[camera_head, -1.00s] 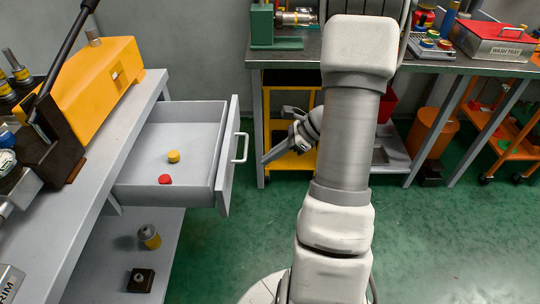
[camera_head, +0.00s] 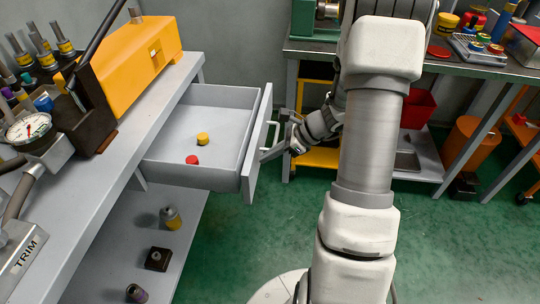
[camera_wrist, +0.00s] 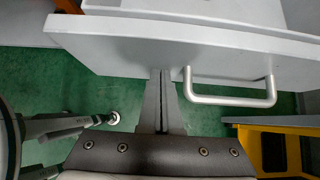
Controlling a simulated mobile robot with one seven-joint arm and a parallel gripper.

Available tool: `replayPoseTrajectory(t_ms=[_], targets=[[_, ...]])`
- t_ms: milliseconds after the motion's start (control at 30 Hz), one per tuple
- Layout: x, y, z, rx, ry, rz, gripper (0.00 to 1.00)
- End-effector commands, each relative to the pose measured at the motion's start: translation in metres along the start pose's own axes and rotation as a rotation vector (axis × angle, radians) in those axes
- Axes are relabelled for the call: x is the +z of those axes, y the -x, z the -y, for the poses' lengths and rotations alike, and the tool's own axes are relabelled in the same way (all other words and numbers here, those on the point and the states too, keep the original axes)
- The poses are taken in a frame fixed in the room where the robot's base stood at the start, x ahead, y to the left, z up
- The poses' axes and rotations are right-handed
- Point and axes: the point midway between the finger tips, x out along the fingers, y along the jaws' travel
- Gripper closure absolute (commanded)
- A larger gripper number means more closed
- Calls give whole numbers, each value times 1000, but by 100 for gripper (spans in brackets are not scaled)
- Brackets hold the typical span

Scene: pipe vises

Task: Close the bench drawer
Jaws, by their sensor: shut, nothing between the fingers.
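The grey bench drawer (camera_head: 218,178) is pulled far out of the bench (camera_head: 130,150) on the left in the head view. A yellow cap (camera_head: 203,139) and a red cap (camera_head: 192,160) lie inside it. Its front panel (camera_head: 257,150) carries a bar handle (camera_head: 272,137); the handle also shows in the wrist view (camera_wrist: 232,101). My gripper (camera_head: 266,155) is shut and empty, its fingertips close to the drawer front beside the handle. In the wrist view the shut fingertips (camera_wrist: 161,73) reach the panel's edge, left of the handle; I cannot tell whether they touch.
A yellow machine (camera_head: 130,65) and a dial gauge (camera_head: 28,128) stand on the bench top. Small parts sit on the shelf (camera_head: 125,240) below the drawer. Another workbench (camera_head: 440,68) stands at the back. Green floor (camera_head: 235,245) is clear in front of the drawer.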

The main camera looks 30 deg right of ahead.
Motion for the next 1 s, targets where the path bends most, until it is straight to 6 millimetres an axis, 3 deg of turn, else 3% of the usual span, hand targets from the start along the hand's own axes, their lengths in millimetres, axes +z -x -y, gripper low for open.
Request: replayPoseTrajectory(t_ms=[167,367,1000], targets=[[4,-4,0,1,1,1,100],[24,-23,-1,3,4,2,100],[145,-143,-2,5,4,3,100]])
